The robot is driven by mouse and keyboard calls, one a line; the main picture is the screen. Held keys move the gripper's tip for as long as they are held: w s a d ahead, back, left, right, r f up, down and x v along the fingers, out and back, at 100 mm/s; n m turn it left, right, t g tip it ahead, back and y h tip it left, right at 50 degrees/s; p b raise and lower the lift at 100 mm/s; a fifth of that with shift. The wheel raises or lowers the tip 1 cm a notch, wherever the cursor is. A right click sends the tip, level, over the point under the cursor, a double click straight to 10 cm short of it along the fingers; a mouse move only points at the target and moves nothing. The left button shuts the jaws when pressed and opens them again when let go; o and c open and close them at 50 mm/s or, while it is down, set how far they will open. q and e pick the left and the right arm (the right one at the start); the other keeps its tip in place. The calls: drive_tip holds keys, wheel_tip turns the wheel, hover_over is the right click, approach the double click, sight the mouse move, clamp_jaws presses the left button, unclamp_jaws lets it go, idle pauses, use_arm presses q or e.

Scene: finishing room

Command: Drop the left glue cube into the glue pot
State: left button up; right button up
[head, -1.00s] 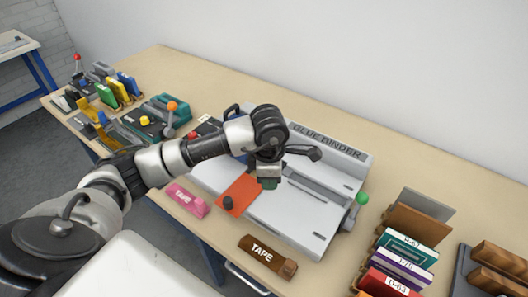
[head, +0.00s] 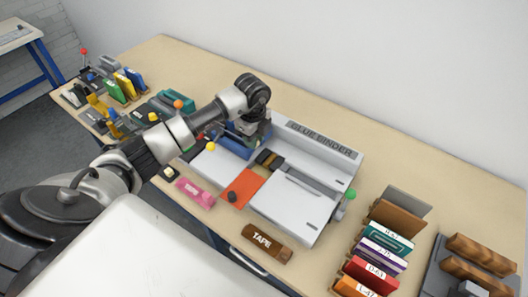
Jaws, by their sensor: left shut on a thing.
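My left gripper (head: 248,130) comes in from the left and points down over the left end of the grey glue binder (head: 322,138). It is shut, and what it holds is mostly hidden by the gripper itself. Just right of the blue box, a small dark holder with brownish blocks (head: 269,160) sits on the binder. My right gripper is not in view.
An orange sheet (head: 243,186) with a dark knob lies at the binder's front. A pink tape block (head: 195,193) and a brown tape block (head: 267,244) lie near the table edge. Labelled books (head: 372,268) stand at the right. Colourful tools crowd the left. The back of the table is clear.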

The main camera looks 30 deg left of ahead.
use_arm(q)
wheel_tip(320, 180, down, 6)
drive_tip(key=b, duration=0.4)
drive_tip(key=shift+b, duration=0.4)
drive_tip(key=o, duration=1)
wheel_tip(320, 180, up, 11)
drive_tip(key=shift+f+b, duration=0.1)
drive_tip(key=shift+b, duration=1.15)
drive_tip(key=shift+f, duration=0.1)
